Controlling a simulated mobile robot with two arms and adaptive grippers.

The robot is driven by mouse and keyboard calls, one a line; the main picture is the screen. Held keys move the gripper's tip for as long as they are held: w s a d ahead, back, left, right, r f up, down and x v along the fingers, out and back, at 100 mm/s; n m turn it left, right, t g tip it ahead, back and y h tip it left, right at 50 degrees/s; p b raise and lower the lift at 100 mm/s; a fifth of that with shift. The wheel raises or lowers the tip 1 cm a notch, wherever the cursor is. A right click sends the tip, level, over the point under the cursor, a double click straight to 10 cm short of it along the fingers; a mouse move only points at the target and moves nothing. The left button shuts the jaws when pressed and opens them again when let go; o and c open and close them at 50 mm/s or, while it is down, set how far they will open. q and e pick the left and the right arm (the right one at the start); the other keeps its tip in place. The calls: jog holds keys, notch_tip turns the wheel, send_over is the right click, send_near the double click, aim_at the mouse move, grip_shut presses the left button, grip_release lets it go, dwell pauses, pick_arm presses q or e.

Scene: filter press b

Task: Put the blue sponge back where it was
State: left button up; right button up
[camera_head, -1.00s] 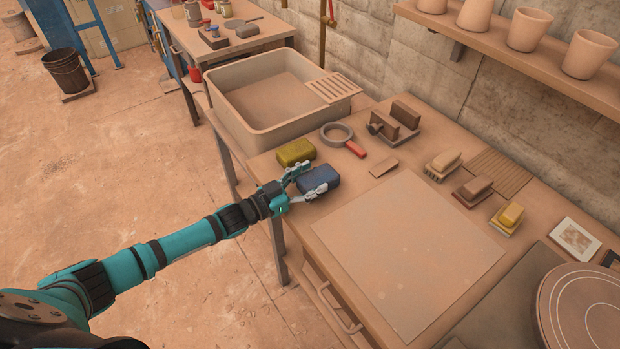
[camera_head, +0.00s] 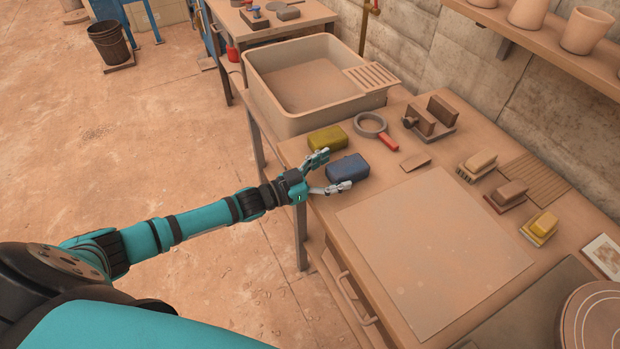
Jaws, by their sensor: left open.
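My left gripper (camera_head: 333,172) is open at the left edge of the table. Its two fingers are spread, one toward the gap between the sponges and one along the near side of the blue sponge. The blue sponge sits in front of the open fingers; I cannot tell whether they touch it. My right gripper is not in view.
A basin (camera_head: 310,90) stands behind the sponges. A round sieve with a red handle (camera_head: 372,125) and a small flat piece (camera_head: 415,162) lie nearby. Several brushes (camera_head: 478,165) line the right side. A large pale board (camera_head: 435,255) covers the front; its top is bare.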

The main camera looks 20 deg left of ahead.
pick_arm(q)
jog(key=b+v, duration=0.1)
jog(key=v, duration=0.9)
jog(key=s+a+f+n+g+y, duration=0.1)
jog(key=s+a+f+n+y, duration=0.15)
jog(key=f, duration=0.85)
jog(key=s+a+f+n+g+y, duration=0.1)
jog(key=s+a+f+g+y, duration=0.2)
jog(key=f, duration=0.7)
jog(key=s+a+f+n+y, duration=0.15)
jog(key=s+f+y, duration=0.25)
jog(key=f, duration=0.7)
jog(key=s+d+f+g, duration=0.2)
jog(key=s+f, duration=0.3)
jog(key=s, duration=0.5)
jog(key=s+d+f+g+y, duration=0.1)
jog(key=s+d+f+g, duration=0.2)
jog(key=s+f, duration=0.3)
jog(key=s+d+f+g, duration=0.3)
jog(key=s+f, duration=0.3)
jog(key=s, duration=1)
jog(key=shift+d+g, duration=0.2)
jog(key=shift+g, duration=0.4)
jog(key=shift+s+y, duration=0.15)
jog(key=shift+y, duration=0.1)
